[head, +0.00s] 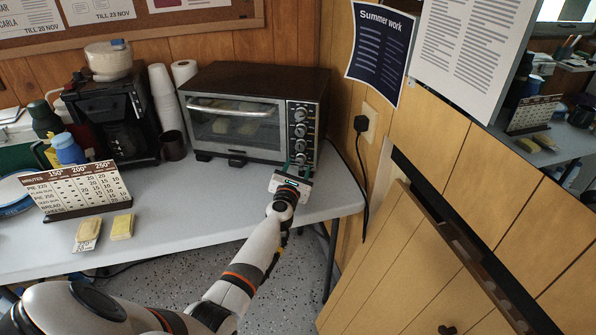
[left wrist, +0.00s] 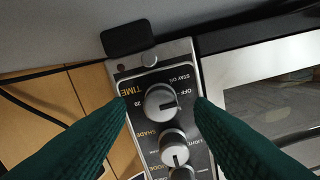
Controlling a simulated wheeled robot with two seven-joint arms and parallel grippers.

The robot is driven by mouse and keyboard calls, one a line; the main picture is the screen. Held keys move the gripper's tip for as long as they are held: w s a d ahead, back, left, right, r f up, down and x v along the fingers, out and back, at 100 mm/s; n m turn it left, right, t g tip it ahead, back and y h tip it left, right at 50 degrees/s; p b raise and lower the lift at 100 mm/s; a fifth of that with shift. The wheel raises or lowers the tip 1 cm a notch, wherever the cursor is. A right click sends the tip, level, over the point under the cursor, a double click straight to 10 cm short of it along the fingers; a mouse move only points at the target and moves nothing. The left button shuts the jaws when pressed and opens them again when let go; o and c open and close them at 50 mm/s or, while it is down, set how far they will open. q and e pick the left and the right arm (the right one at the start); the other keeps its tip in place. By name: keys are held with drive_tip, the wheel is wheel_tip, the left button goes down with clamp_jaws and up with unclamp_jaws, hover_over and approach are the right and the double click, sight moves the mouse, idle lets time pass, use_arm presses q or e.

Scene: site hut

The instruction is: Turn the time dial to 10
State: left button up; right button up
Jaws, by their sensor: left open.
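The toaster oven (head: 250,112) stands on the table with a column of dials on its right-hand panel. The time dial (left wrist: 161,100) is the lowest one; in the left wrist view it appears upside down, a round grey knob beside the words TIME, OFF and STAY ON. Its exact setting is too small to read surely. My left gripper (head: 295,172) is in front of the lower panel. Its green fingers are open, one on each side of the time dial in the left wrist view (left wrist: 160,108), with gaps between them and the knob. My right gripper is not in view.
The shade dial (left wrist: 173,142) is beside the time dial. A coffee maker (head: 112,115) and cups stand left of the oven. A black plug and cord (head: 361,125) hang at right.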

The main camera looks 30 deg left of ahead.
use_arm(q)
drive_tip(key=shift+w+a, duration=0.25)
drive_tip(key=shift+w, duration=0.35)
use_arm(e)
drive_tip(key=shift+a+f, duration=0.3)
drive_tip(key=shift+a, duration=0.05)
use_arm(q)
drive_tip(key=c, duration=1)
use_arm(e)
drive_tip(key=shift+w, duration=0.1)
